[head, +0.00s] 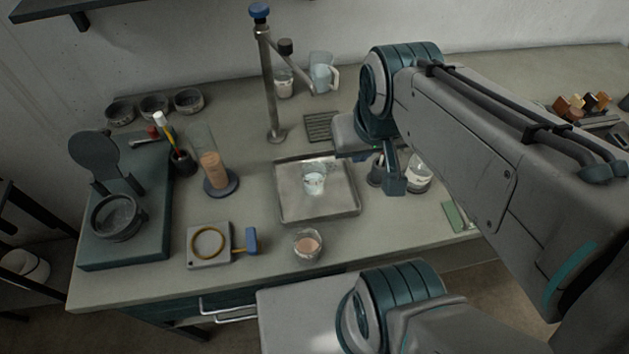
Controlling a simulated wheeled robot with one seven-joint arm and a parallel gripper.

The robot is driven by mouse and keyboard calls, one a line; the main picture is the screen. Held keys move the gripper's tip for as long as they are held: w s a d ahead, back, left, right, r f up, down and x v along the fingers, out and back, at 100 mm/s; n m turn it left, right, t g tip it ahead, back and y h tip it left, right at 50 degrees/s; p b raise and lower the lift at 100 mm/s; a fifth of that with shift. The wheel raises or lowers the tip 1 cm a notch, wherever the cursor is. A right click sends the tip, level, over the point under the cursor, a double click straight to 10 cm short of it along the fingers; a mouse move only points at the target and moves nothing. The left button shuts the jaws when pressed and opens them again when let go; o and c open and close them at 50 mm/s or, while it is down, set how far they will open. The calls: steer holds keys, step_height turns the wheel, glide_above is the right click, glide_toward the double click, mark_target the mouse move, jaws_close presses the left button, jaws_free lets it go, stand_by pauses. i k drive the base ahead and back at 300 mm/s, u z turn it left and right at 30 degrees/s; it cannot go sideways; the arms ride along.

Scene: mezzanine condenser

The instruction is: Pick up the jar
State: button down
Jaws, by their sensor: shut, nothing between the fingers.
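Several small vessels could be the jar; I cannot tell which one is meant. A clear glass jar (314,183) with pale contents stands in the metal tray (286,210). A small glass with pinkish contents (307,245) stands in front of the tray. A lidless-looking jar with white contents (419,180) stands right of the tray, partly hidden by my arm. Another small jar (284,84) stands at the back. My gripper (395,186) is shut and empty, above the bench at the tray's right side, next to the white-filled jar in the picture.
A tall post with a blue top (268,85) rises behind the tray. A cylinder with orange contents (211,172) stands left of it. A dark-lidded device (118,215), a pale block with a yellow ring (208,244) and a pitcher (321,72) are also on the bench (240,118).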

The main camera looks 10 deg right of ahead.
mark_target(313, 171)
steer(key=k, duration=1)
steer(key=u, duration=1.8)
steer(key=i, duration=0.95)
steer(key=z, duration=1.85)
